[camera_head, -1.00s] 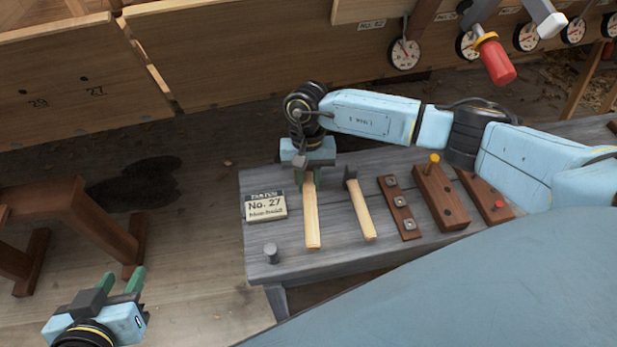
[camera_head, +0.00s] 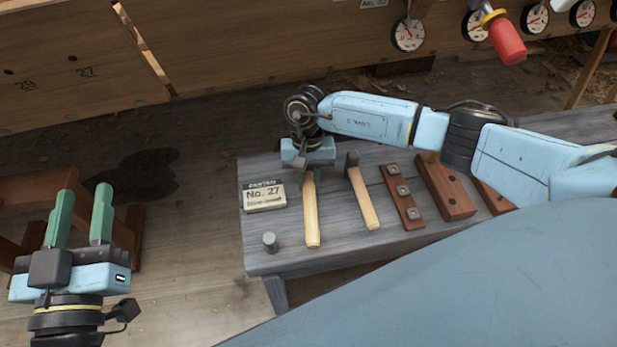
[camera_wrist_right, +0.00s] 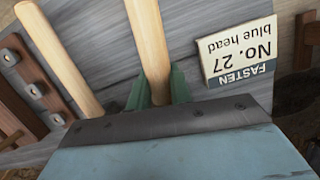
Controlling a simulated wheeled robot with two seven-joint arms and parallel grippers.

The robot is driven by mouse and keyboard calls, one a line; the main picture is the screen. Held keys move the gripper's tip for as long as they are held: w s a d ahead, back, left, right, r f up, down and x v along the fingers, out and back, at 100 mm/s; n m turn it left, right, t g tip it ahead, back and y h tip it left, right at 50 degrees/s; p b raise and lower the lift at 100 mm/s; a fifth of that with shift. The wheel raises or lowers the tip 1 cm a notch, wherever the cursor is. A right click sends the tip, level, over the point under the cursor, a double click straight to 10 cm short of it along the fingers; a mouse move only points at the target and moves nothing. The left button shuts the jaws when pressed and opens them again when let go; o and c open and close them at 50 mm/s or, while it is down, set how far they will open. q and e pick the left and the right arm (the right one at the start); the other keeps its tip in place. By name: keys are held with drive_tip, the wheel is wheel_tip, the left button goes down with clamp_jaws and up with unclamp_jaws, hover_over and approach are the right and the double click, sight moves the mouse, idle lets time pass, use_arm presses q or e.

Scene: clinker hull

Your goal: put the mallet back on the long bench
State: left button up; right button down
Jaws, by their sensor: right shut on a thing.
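The mallet shows as a pale wooden handle (camera_head: 312,222); its head is hidden under my right gripper (camera_head: 310,178). The right gripper is shut on it over the grey long bench (camera_head: 338,215). In the right wrist view the handle (camera_wrist_right: 150,45) runs between the green fingers (camera_wrist_right: 160,90). I cannot tell whether the mallet rests on the bench or hangs just above it. My left gripper (camera_head: 85,192) is open and empty, left of the bench, with its fingers pointing up the picture.
A hammer (camera_head: 364,200) with a dark head lies right of the mallet. A No. 27 card (camera_head: 263,196) and a grey peg (camera_head: 270,242) are to the left. Dark wooden blocks (camera_head: 402,197) lie further right. The plank hull (camera_head: 230,50) stands behind the bench.

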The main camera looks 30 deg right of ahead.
drive_tip(key=shift+f+b, duration=0.55)
idle(0.4)
drive_tip(key=c, duration=1.2)
unclamp_jaws()
drive_tip(key=shift+r, duration=0.1)
drive_tip(key=p+v, duration=0.1)
drive_tip(key=v, duration=0.1)
drive_tip(key=s+p+v, duration=0.1)
drive_tip(key=p+v, duration=0.1)
drive_tip(key=v, duration=0.1)
drive_tip(key=p+v, duration=0.2)
drive_tip(key=shift+s+a+r, duration=0.3)
drive_tip(key=shift+s+r, duration=0.05)
drive_tip(key=shift+r, duration=0.25)
drive_tip(key=shift+f, duration=0.1)
